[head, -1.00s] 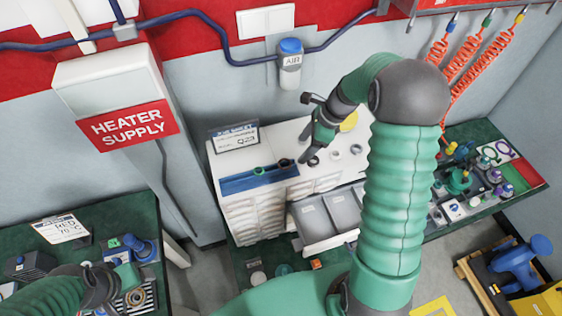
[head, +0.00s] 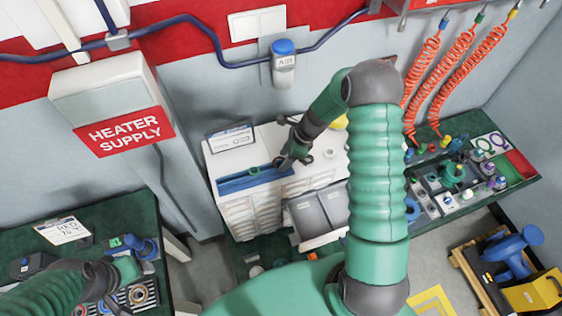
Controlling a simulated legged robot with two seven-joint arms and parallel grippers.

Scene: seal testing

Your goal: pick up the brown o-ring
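A brown ring (head: 138,293), which looks like the brown o-ring, sits in a slotted rack on the left table. My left gripper (head: 105,303) is above that rack, left of the brown ring and apart from it in the picture. Its fingers are partly hidden, so I cannot tell if it is open. My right gripper (head: 285,162) is over the top of the white drawer cabinet (head: 318,138), at the right end of a blue tray (head: 240,181). Its fingers are too small to tell open from shut. A pale ring (head: 330,154) lies on the cabinet top to its right.
A blue fitting (head: 145,247) and a sign card (head: 63,230) stand on the left table. Open grey drawers (head: 318,212) stick out of the cabinet. The right bench (head: 520,185) is crowded with fittings. A yellow and blue machine (head: 510,270) stands on the floor.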

